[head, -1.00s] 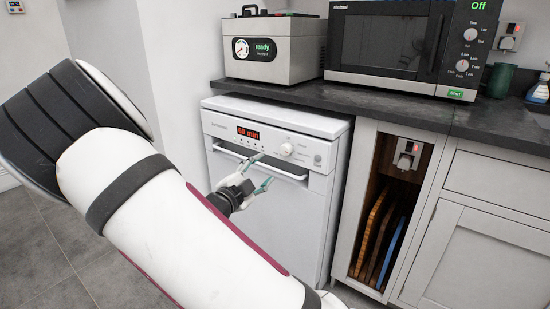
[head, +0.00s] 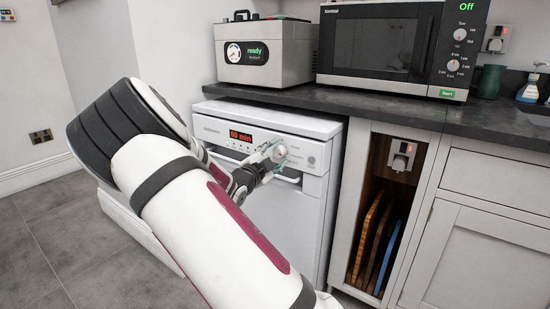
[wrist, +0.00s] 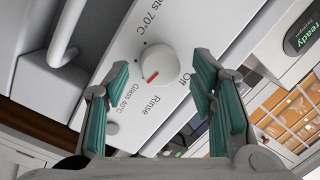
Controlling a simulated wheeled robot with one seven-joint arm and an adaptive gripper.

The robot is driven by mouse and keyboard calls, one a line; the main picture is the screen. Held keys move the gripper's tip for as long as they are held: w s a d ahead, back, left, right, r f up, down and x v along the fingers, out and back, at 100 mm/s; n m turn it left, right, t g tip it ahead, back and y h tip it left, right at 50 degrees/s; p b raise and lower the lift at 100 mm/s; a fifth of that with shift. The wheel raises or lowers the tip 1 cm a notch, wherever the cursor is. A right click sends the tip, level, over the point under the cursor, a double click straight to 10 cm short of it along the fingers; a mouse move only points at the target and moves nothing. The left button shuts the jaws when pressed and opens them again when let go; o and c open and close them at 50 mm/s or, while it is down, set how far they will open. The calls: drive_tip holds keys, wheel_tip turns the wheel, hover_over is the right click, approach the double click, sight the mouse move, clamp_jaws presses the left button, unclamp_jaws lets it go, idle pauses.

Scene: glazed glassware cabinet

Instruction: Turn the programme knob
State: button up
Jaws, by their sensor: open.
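The programme knob (wrist: 158,66) is a round white dial with a red pointer mark, on the white front panel of the dishwasher (head: 300,122). In the wrist view the mark points down-left, towards the Rinse and Glass 40°C labels; Off is to the right of the knob. My gripper (wrist: 162,72) is open, with one teal-padded finger on each side of the knob. Gaps show between the pads and the knob, so I see no grip on it. In the head view my gripper (head: 270,156) is at the panel and partly hides the knob.
The dishwasher's handle bar (wrist: 62,35) runs close by on the left in the wrist view. A dark worktop (head: 390,112) above carries a "ready" appliance (head: 250,70) and a microwave (head: 380,48). Open floor (head: 50,225) lies to the left.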

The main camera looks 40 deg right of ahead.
drive_tip(key=shift+c, duration=0.5)
drive_tip(key=c, duration=1)
drive_tip(key=shift+c, duration=0.2)
drive_tip(key=shift+p, duration=0.45)
drive_tip(key=n+p, duration=0.2)
drive_tip(key=p, duration=0.1)
drive_tip(key=n+p, duration=0.1)
drive_tip(key=shift+r+n, duration=0.25)
drive_tip(key=shift+n, duration=0.15)
drive_tip(key=n+g+p, duration=0.1)
drive_tip(key=n+p, duration=0.4)
drive_tip(key=shift+w+y+p, duration=0.1)
drive_tip(key=shift+y+p, duration=0.2)
drive_tip(key=shift+y, duration=0.1)
drive_tip(key=n+g+p, duration=0.1)
drive_tip(key=n+p, duration=0.1)
drive_tip(key=n, duration=0.3)
drive_tip(key=shift+w+a+p, duration=0.1)
drive_tip(key=shift+p, duration=0.3)
drive_tip(key=shift+w+f+n+g+p, duration=0.1)
drive_tip(key=shift+n+g+p, duration=0.35)
drive_tip(key=shift+n, duration=1.75)
drive_tip(key=shift+h, duration=0.3)
